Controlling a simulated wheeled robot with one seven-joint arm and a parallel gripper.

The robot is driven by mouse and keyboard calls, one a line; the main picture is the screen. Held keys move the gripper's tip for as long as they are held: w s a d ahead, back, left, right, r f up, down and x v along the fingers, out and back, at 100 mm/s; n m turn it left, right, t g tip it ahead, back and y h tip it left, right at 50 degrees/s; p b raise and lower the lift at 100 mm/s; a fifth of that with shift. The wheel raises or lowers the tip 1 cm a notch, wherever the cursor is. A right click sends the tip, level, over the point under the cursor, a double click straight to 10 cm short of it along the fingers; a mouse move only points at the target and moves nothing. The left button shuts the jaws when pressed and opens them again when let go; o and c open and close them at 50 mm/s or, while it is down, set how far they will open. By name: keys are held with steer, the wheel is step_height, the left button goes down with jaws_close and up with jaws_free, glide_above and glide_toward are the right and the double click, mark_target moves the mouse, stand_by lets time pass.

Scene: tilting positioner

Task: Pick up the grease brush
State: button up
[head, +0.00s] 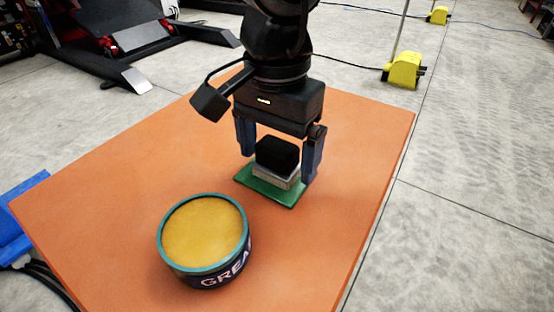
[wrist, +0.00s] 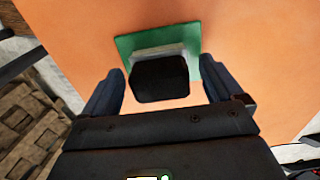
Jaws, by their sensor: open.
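The grease brush (head: 277,156) looks like a black block above a pale grey layer, standing on a green square plate (head: 287,199) on the orange table. My gripper (head: 279,172) is open above the plate, its two blue-grey fingers on either side of the brush with gaps. In the wrist view the black top of the brush (wrist: 160,78) lies between the open fingers, and the green plate (wrist: 124,43) shows behind it. The lower part of the brush is partly hidden by its black top.
An open grease tin (head: 183,275) with yellow-brown grease stands on the orange table (head: 110,205), left and nearer than the plate. The table's right side is clear. Yellow floor units (head: 404,70) stand beyond the table, and a blue object (head: 18,215) is at its left edge.

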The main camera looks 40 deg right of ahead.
mark_target(280, 143)
steer(key=shift+f, duration=0.7)
steer(key=shift+c, duration=0.3)
steer(key=c, duration=1.2)
steer(key=shift+o, duration=0.2)
steer(key=shift+r, duration=0.1)
steer(key=shift+r+p, duration=0.3)
steer(key=shift+r, duration=0.25)
steer(key=r, duration=0.1)
steer(key=r+p, duration=0.2)
steer(key=shift+d+r, duration=0.25)
steer(key=shift+r, duration=0.1)
steer(key=s+d+r+p, duration=0.2)
steer(key=d+r+p, duration=0.2)
steer(key=d, duration=0.7)
step_height(280, 143, up, 2)
steer(key=shift+s+r+p, duration=0.1)
steer(key=shift+s+p, duration=0.2)
steer(key=shift+p, duration=0.05)
